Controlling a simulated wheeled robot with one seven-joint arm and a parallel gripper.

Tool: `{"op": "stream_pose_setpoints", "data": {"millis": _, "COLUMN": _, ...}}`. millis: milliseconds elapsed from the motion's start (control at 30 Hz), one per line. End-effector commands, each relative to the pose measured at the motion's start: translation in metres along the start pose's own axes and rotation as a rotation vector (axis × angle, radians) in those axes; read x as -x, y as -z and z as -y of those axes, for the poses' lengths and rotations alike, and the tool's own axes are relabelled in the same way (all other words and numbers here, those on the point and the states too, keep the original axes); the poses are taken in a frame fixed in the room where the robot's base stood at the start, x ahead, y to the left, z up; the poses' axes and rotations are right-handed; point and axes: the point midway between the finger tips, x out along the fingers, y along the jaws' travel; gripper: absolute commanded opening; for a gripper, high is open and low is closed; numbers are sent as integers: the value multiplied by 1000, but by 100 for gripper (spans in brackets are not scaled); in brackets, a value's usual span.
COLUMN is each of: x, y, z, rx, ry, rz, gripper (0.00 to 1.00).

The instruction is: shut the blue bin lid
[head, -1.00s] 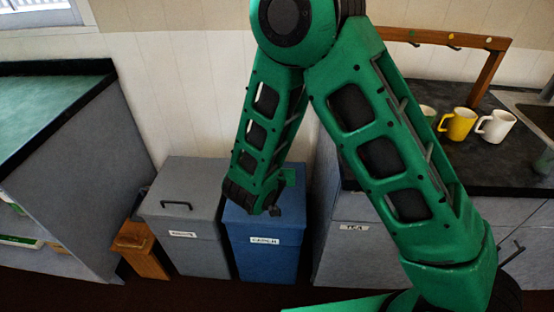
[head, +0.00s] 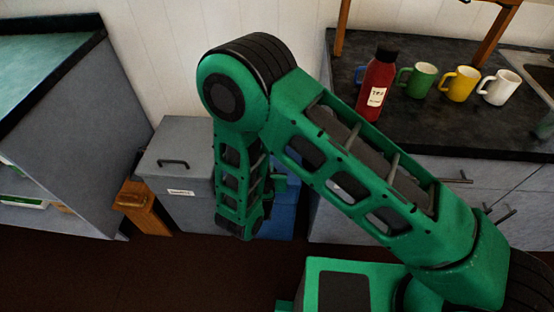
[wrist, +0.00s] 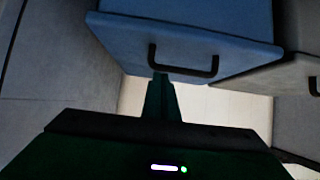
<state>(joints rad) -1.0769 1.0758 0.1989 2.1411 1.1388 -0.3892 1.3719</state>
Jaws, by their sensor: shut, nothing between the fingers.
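The blue bin (head: 285,217) stands right of the grey bin, mostly hidden behind my arm in the head view. In the wrist view its blue lid (wrist: 115,35) has a black handle (wrist: 183,70) on it. The lid looks flat on the bin, at much the same level as the grey lid beside it. My gripper (wrist: 160,78) is shut and empty. Its tips show just beside the handle in the picture; I cannot tell if they touch anything. In the head view my arm hides most of the lid.
A dark counter (head: 440,125) at the right bears a red bottle (head: 377,88) and several mugs. Dark floor is open in front.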

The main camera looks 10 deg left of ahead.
Motion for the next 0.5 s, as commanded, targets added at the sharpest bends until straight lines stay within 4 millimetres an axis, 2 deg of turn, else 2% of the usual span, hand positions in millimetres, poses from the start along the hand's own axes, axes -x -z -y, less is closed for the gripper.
{"op": "stream_pose_setpoints", "data": {"millis": 33, "x": 2, "y": -35, "z": 5, "rx": 4, "ry": 10, "rz": 65, "gripper": 0}}
{"op": "stream_pose_setpoints", "data": {"millis": 200, "x": -7, "y": -44, "z": 8, "rx": 9, "ry": 15, "rz": 75, "gripper": 0}}
{"op": "stream_pose_setpoints", "data": {"millis": 500, "x": -15, "y": -44, "z": 5, "rx": 5, "ry": 14, "rz": 81, "gripper": 0}}
